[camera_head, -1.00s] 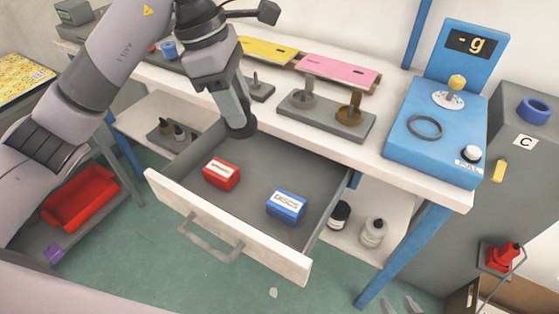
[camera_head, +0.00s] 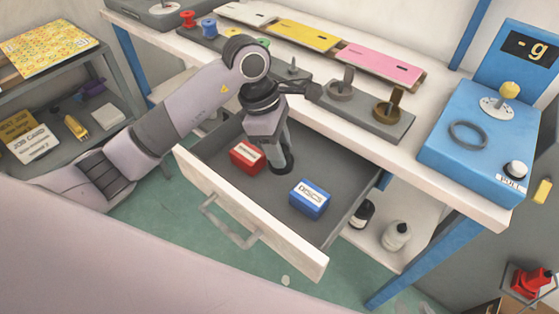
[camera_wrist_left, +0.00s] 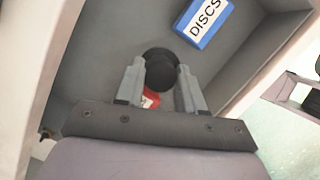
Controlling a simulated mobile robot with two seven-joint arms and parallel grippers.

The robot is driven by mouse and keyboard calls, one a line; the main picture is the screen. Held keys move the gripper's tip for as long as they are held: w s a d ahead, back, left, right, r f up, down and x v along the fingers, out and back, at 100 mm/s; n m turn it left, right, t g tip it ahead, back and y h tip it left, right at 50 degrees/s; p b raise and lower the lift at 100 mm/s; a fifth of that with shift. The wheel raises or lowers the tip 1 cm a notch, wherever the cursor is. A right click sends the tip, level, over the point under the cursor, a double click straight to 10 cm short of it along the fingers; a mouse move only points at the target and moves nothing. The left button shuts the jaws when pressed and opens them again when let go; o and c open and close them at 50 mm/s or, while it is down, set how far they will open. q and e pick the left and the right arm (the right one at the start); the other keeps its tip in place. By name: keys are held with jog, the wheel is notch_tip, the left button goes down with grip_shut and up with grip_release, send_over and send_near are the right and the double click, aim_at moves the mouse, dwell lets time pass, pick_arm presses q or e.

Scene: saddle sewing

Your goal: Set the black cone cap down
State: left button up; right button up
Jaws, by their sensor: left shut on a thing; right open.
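My left gripper (camera_head: 281,160) reaches down into the open drawer (camera_head: 255,232), and it also shows in the left wrist view (camera_wrist_left: 160,92). It is shut on the black cone cap (camera_wrist_left: 160,64), which shows round and dark between the fingertips. In the head view the cap (camera_head: 283,167) is a dark shape at the fingertips, low in the drawer. I cannot tell whether it touches the drawer floor. The cap is between the red box (camera_head: 246,155) and the blue DISCS box (camera_head: 310,199), behind both. My right gripper is not in view.
The drawer floor around the boxes is bare. Above the drawer, the bench holds a grey stand with posts (camera_head: 375,115), pink (camera_head: 380,65) and yellow (camera_head: 302,35) plates, and a blue scale (camera_head: 480,135). Bottles (camera_head: 396,236) stand on a shelf to the right.

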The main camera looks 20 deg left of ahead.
pick_arm(q)
jog(key=shift+f, duration=2.35)
jog(key=shift+f, duration=0.15)
jog(key=o, duration=1.1)
jog(key=shift+r, duration=0.3)
jog(key=v, duration=1.1)
jog(key=shift+r, duration=0.4)
